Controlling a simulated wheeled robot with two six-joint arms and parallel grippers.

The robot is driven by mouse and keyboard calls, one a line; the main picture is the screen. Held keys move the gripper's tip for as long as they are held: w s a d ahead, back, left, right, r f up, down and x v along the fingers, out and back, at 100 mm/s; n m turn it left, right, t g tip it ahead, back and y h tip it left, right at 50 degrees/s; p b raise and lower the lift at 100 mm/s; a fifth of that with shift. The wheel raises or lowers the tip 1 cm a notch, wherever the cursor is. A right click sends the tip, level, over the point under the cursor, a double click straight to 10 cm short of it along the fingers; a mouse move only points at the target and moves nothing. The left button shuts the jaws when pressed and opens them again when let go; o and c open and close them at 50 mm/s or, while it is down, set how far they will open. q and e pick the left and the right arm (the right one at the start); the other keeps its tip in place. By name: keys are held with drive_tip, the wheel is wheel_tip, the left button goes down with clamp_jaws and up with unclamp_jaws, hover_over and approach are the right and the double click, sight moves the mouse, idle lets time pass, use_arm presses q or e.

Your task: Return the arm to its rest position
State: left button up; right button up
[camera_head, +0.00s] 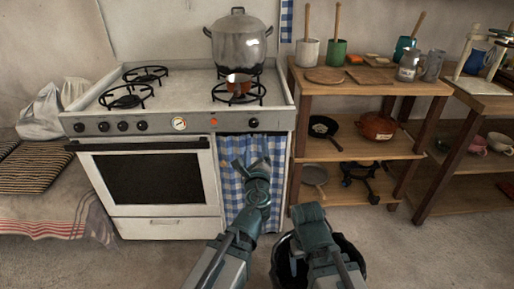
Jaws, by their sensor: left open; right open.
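My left gripper (252,164) is raised in front of the blue-and-white checked curtain of the stove. Its two fingers are spread and nothing is between them.
The white stove (160,118) stands ahead, with a large lidded pot (238,42) and a small copper-coloured pot (238,85) on top. A wooden shelf (345,150) holds pans and crockery to the right. A cloth-covered bench (50,210) is at left.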

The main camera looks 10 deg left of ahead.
use_arm(q)
drive_tip(key=shift+a, duration=0.1)
drive_tip(key=s+a+f+n+g+y, duration=0.1)
drive_tip(key=s+a+f+n+g, duration=0.1)
drive_tip(key=s+f+n+g, duration=0.35)
drive_tip(key=s+a+f+n+g+y, duration=0.1)
drive_tip(key=s+f+n+g+y, duration=0.15)
drive_tip(key=f+n, duration=0.55)
drive_tip(key=s+d+f+n+g+h, duration=0.3)
drive_tip(key=s+d+f+n+g, duration=0.15)
drive_tip(key=s, duration=0.35)
drive_tip(key=s+d+f+n+g+h, duration=0.35)
drive_tip(key=s+d+g, duration=0.25)
drive_tip(key=s, duration=0.2)
wheel_tip(320, 180, up, 31)
drive_tip(key=p, duration=3.1)
drive_tip(key=shift+w+a+f+t, duration=0.15)
drive_tip(key=shift+w+a+t, duration=0.15)
drive_tip(key=shift+w+t, duration=0.1)
